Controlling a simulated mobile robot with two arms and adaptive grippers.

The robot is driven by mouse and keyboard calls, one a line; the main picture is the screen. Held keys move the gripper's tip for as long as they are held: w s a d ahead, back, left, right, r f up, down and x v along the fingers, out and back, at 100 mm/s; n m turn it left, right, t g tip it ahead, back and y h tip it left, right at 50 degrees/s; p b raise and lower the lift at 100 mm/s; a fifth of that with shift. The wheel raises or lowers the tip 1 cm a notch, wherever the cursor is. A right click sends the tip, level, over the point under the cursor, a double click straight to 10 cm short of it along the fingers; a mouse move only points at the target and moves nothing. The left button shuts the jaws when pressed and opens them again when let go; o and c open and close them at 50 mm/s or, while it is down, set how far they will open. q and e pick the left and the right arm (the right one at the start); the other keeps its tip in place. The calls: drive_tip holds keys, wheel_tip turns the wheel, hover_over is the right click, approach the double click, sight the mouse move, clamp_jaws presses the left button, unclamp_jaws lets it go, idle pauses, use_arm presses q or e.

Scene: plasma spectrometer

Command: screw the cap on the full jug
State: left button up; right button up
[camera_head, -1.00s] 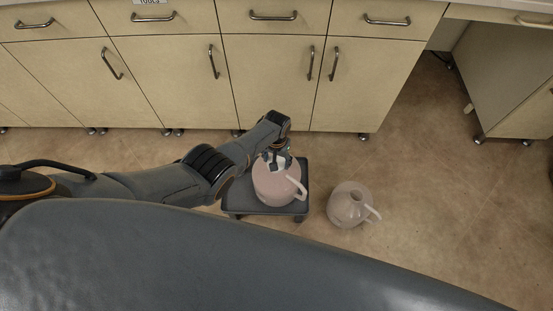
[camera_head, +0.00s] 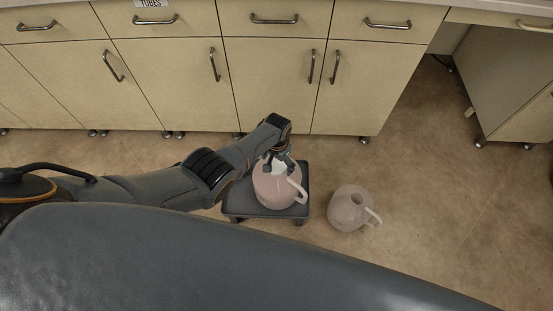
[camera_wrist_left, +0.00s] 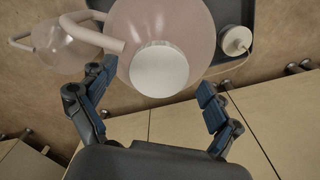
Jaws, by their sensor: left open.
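The pinkish full jug (camera_head: 272,190) stands upright on a low dark stool (camera_head: 240,206). A white cap (camera_head: 279,167) sits at the jug's mouth. In the left wrist view the cap is a pale round disc (camera_wrist_left: 159,69) on top of the jug (camera_wrist_left: 190,22). How tightly it sits cannot be told. My left gripper (camera_head: 280,159) is just above the cap. In the left wrist view my left gripper (camera_wrist_left: 155,95) is open, with its blue-padded fingers wide apart on either side and clear of the cap. My right gripper is not in view.
A second, paler jug (camera_head: 347,210) with an open mouth stands on the floor right of the stool. A small round white piece with a thin cord (camera_wrist_left: 236,40) lies on the stool. Cabinets (camera_head: 270,85) stand behind. Floor at the right is clear.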

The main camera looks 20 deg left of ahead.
use_arm(q)
drive_tip(key=shift+r, duration=3.9)
